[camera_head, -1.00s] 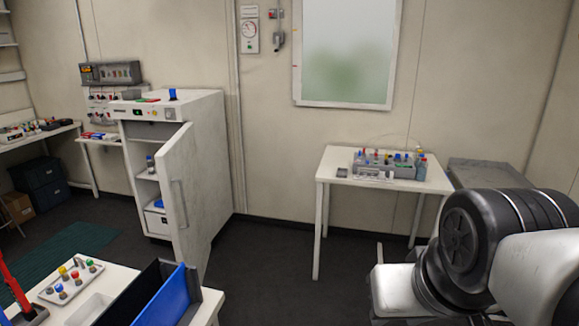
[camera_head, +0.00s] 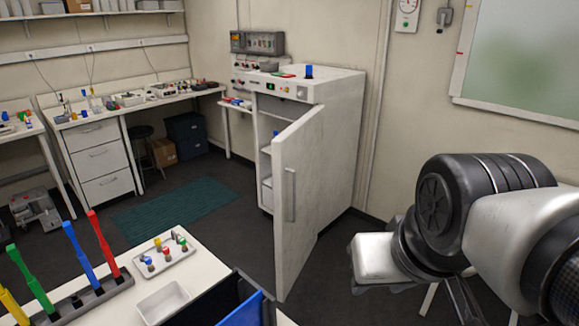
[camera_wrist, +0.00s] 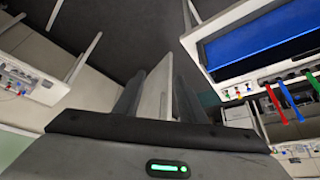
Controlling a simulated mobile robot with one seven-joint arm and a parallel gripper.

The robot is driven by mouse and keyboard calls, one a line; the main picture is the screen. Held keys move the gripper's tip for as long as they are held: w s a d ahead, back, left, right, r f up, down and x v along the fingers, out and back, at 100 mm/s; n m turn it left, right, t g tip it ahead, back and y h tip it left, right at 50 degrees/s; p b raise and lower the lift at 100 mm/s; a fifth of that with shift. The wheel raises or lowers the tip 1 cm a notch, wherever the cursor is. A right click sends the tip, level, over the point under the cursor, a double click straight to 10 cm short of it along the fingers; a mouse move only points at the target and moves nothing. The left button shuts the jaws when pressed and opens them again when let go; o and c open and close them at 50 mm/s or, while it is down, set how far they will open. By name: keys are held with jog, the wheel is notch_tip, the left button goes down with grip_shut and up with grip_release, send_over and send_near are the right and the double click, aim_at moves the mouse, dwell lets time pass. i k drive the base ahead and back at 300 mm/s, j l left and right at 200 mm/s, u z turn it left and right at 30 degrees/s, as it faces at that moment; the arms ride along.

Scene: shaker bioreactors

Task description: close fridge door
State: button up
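The white fridge (camera_head: 335,130) stands against the back wall in the head view. Its door (camera_head: 297,205) is swung wide open towards me, with a vertical handle (camera_head: 289,195) on its outer face. Part of the inside shelves shows behind the door. My gripper (camera_wrist: 157,95) shows in the wrist view with its two dark fingers apart. A pale upright panel, likely the door, shows between and beyond the fingers; I cannot tell how far off it is. In the head view my arm is at the right, and the gripper's fingers cannot be made out.
A white table with a small tray (camera_head: 160,257), coloured tools and a blue-and-black bin (camera_head: 235,305) is close at the front left. Drawers (camera_head: 100,165) and benches line the left wall. A green mat (camera_head: 175,210) lies on open floor left of the fridge.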

aim_at(297, 151)
jog(key=k, duration=0.45)
jog(key=l+z, duration=0.15)
jog(key=z, duration=0.75)
jog(key=i+j, duration=0.15)
jog(key=i, duration=0.35)
jog(key=i+j, duration=0.1)
jog(key=i, duration=0.4)
jog(key=i+j, duration=0.15)
jog(key=i, duration=0.35)
jog(key=i+l+u, duration=0.1)
jog(key=i+u, duration=0.15)
jog(key=i, duration=0.4)
jog(key=i+l+u, duration=0.25)
jog(key=i, duration=0.35)
jog(key=u, duration=1.4)
jog(key=i, duration=0.05)
